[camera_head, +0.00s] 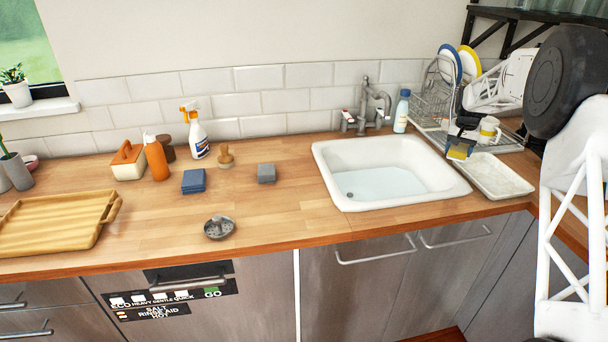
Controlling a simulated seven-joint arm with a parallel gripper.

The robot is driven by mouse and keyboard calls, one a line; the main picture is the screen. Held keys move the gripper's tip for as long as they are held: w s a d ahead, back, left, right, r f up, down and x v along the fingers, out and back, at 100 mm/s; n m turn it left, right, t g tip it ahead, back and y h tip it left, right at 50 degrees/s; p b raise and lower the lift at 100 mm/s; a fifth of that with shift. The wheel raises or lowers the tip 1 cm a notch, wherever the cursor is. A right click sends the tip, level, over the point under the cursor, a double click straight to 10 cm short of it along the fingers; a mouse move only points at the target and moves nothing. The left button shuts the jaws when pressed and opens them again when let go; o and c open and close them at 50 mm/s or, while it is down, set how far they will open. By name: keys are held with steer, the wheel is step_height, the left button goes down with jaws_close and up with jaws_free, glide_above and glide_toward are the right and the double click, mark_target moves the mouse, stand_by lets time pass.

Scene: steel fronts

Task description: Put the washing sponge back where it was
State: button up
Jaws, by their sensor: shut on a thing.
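My gripper (459,146) is at the right, above the corner between the sink and the white tray. It points down and is shut on a small sponge (457,153), which shows a yellow face with a dark edge. The fingers hide part of the sponge. It appears held above the tray's left back edge; I cannot tell the exact height. The white tray (497,182) lies right of the sink and looks empty. The white sink (352,186) has pale water or a pale bottom in it.
A dish rack (435,88) with plates and a yellow-white mug (488,130) stands close behind my gripper. A blue-white bottle (402,111) and the tap (367,107) are left of it. A grey block (266,173) and blue cloth (193,181) lie on the counter.

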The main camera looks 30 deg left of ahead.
steer(key=s+a+f+n, duration=0.1)
steer(key=s+a, duration=1)
steer(key=s, duration=0.3)
steer(key=s+a+f+n, duration=0.1)
steer(key=s+a, duration=1)
steer(key=s, duration=0.2)
steer(key=s+a+f+n, duration=0.1)
steer(key=s+a, duration=1)
steer(key=s, duration=0.3)
steer(key=shift+s+a+n+y, duration=0.25)
steer(key=shift+s+n+y, duration=0.05)
steer(key=shift+n, duration=0.1)
steer(key=shift+w+a, duration=0.1)
glide_above(303, 174)
steer(key=shift+f, duration=0.7)
steer(key=shift+f, duration=1.75)
steer(key=shift+f, duration=0.15)
